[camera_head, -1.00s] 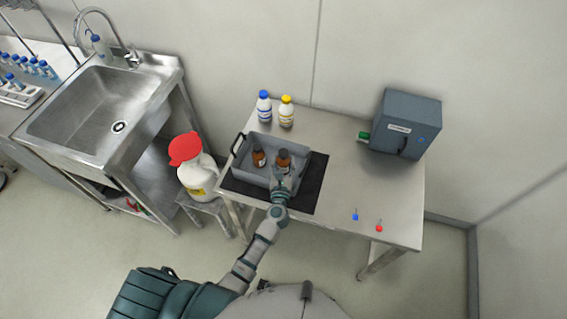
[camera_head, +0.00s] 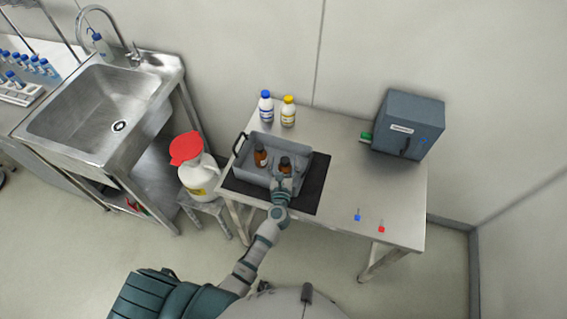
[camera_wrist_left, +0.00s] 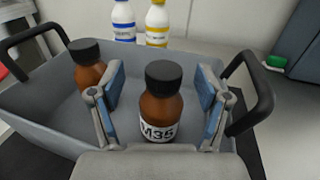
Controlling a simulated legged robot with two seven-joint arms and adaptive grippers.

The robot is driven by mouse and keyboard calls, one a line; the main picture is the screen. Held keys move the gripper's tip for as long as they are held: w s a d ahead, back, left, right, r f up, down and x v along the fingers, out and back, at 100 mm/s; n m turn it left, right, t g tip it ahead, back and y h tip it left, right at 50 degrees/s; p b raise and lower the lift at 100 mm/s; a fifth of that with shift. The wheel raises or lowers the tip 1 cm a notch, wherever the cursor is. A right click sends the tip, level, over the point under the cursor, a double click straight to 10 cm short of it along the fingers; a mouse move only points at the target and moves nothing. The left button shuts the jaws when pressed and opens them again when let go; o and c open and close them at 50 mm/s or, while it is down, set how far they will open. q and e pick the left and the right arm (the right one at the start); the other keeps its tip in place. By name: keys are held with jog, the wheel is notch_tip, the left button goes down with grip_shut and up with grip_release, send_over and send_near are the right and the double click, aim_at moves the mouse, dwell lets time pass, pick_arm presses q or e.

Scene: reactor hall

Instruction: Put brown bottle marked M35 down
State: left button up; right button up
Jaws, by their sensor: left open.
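The brown bottle marked M35 (camera_wrist_left: 160,105) has a black cap and stands upright in the grey tray (camera_wrist_left: 40,105). In the head view the bottle (camera_head: 285,165) is in the right part of the tray (camera_head: 240,172). My left gripper (camera_wrist_left: 160,100) is open, with one finger on each side of the bottle and gaps visible beside it. In the head view the left gripper (camera_head: 284,176) reaches into the tray from the front. The bottle's base is partly hidden by the gripper. My right gripper is not in view.
A second brown bottle (camera_head: 261,156) stands left in the tray. Blue-capped (camera_head: 266,107) and yellow-capped (camera_head: 288,112) white bottles stand behind it. The tray sits on a black mat (camera_head: 316,185). A grey box device (camera_head: 407,125) stands right; the table's middle is clear.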

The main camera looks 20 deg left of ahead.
pick_arm(q)
jog(key=shift+s+d+f, duration=0.1)
jog(key=shift+s+f, duration=0.1)
jog(key=shift+f, duration=0.15)
jog(key=shift+r+p, duration=0.4)
jog(key=shift+p, duration=0.2)
jog(key=s+d+b, duration=0.1)
jog(key=s+d, duration=0.1)
jog(key=s, duration=0.9)
jog(key=shift+s+d+r, duration=0.15)
jog(key=shift+s+r, duration=0.05)
jog(key=shift+r, duration=0.1)
